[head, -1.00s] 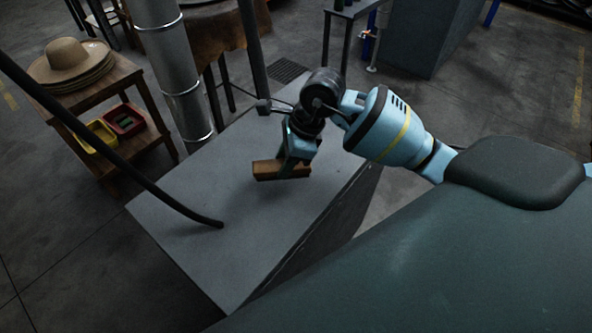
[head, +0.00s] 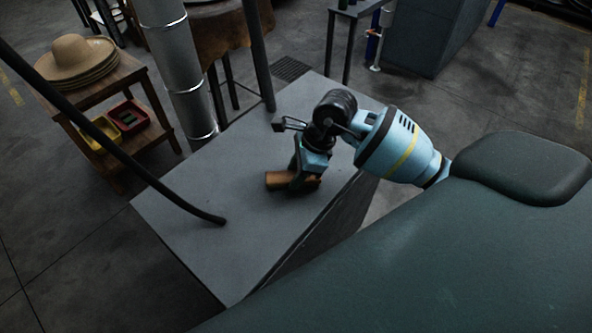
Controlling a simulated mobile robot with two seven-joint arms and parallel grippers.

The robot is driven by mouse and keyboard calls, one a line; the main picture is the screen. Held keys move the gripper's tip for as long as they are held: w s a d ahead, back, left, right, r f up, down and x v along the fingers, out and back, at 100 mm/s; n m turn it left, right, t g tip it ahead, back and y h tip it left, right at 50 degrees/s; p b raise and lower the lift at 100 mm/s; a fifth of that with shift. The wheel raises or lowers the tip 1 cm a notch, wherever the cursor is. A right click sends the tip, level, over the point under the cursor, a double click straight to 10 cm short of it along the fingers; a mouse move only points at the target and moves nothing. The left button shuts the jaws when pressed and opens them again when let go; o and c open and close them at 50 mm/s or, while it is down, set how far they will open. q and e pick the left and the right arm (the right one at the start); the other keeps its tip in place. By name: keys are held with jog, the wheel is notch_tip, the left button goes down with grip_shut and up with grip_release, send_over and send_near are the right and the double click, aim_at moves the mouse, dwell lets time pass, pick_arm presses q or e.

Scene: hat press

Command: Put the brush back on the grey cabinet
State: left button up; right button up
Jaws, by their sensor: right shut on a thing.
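The brush (head: 278,180) is a brown wooden block in the head view. My right gripper (head: 302,182) is shut on it, with the fingers across its middle. The brush is at or just above the top of the grey cabinet (head: 215,255); I cannot tell if it touches. The cabinet top is flat and grey, and the brush is over its right half. The underside of the brush is hidden. My left gripper is not in view.
A dark hose (head: 150,183) ends on the cabinet top, left of the brush. A metal pipe (head: 180,70) stands behind the cabinet. A wooden shelf (head: 130,80) with straw hats (head: 75,58) is at the left. The front of the cabinet top is clear.

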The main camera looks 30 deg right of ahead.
jog(key=shift+f, duration=0.15)
jog(key=o, duration=0.9)
jog(key=v, duration=1.2)
